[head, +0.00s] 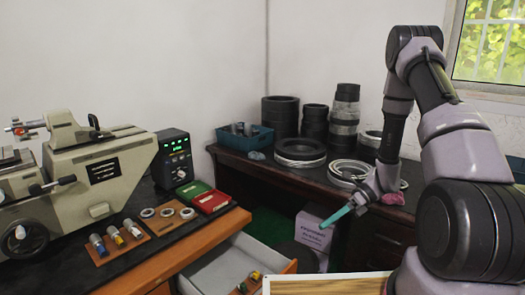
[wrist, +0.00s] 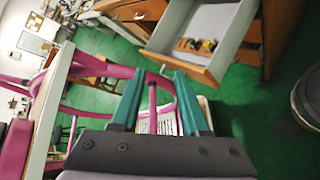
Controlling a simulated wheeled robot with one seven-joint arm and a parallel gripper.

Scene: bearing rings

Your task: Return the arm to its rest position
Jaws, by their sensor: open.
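My gripper (head: 338,215) has teal fingers and hangs in the air in the middle right of the head view, in front of the dark back bench. My arm rises from the right edge, bends near the top and comes down to it. In the wrist view my gripper (wrist: 160,88) shows two teal fingers spread apart with nothing between them. Behind them are the green floor (wrist: 110,100) and a pink-framed chair (wrist: 100,72), apart from the fingers as far as I can tell.
An open drawer (head: 215,262) juts out at lower centre; the wrist view shows it (wrist: 205,30) too. A grey machine (head: 95,165) and several rings stand on the left bench. Dark ring stacks (head: 280,115) and a blue bin (head: 243,140) stand on the back bench (head: 260,168).

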